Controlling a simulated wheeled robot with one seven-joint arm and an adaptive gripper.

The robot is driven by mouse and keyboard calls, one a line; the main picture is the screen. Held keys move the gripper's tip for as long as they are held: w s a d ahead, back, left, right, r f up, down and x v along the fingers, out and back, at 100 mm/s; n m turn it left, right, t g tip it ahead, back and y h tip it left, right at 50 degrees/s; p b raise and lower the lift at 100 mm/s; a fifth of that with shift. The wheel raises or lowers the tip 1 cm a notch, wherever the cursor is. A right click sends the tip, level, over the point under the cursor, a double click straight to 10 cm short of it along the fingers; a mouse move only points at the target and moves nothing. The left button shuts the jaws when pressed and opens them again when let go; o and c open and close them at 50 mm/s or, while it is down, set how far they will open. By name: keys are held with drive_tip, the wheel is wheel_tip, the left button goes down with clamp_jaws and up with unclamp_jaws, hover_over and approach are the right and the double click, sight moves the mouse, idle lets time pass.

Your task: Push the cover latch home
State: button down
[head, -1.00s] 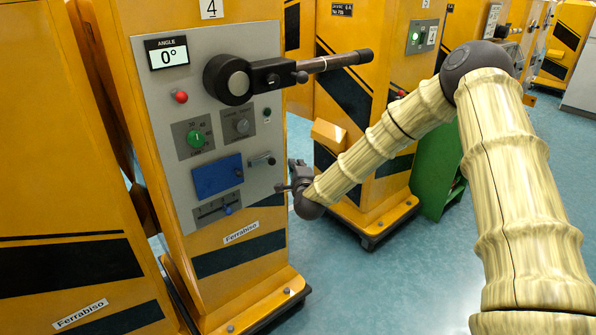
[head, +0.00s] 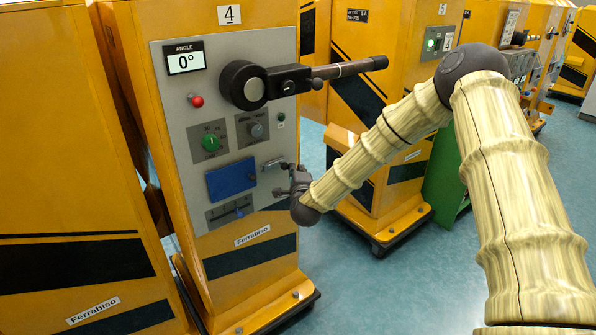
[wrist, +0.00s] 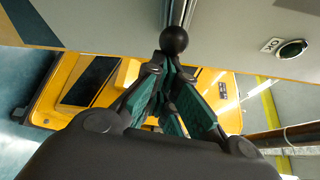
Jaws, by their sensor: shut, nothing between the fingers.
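On the grey panel (head: 185,130) of cabinet 4, a blue cover (head: 228,181) sits below the knobs and looks closed. Just right of it is a small metal latch (head: 274,163). In the wrist view a dark ball knob (wrist: 174,40) stands at the end of a metal bar on the panel, seemingly the latch's knob. My gripper (head: 284,179) is at the panel's right edge, beside the latch. In the wrist view its teal-padded fingers (wrist: 168,70) are shut and empty, with tips close to the ball knob. I cannot tell whether they touch it.
Above, a dark lever arm (head: 330,71) sticks out to the right from its hub; the display (head: 185,57) reads 0°. A red button (head: 197,101), a green knob (head: 211,142) and a blue-handled slider (head: 238,211) are nearby. Floor is free right of the cabinet.

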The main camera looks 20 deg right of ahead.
drive_tip(key=a, duration=0.1)
drive_tip(key=s+a, duration=0.1)
drive_tip(key=a, duration=0.1)
drive_tip(key=shift+s+a+b, duration=0.15)
drive_tip(key=shift+a+b, duration=0.05)
drive_tip(key=shift+b, duration=0.1)
drive_tip(key=d+f+b, duration=0.1)
drive_tip(key=d+b, duration=0.1)
drive_tip(key=d, duration=0.2)
drive_tip(key=s+a, duration=0.1)
drive_tip(key=s, duration=0.8)
drive_tip(key=shift+a+r, duration=0.35)
drive_tip(key=shift+r, duration=0.05)
drive_tip(key=shift+s, duration=0.1)
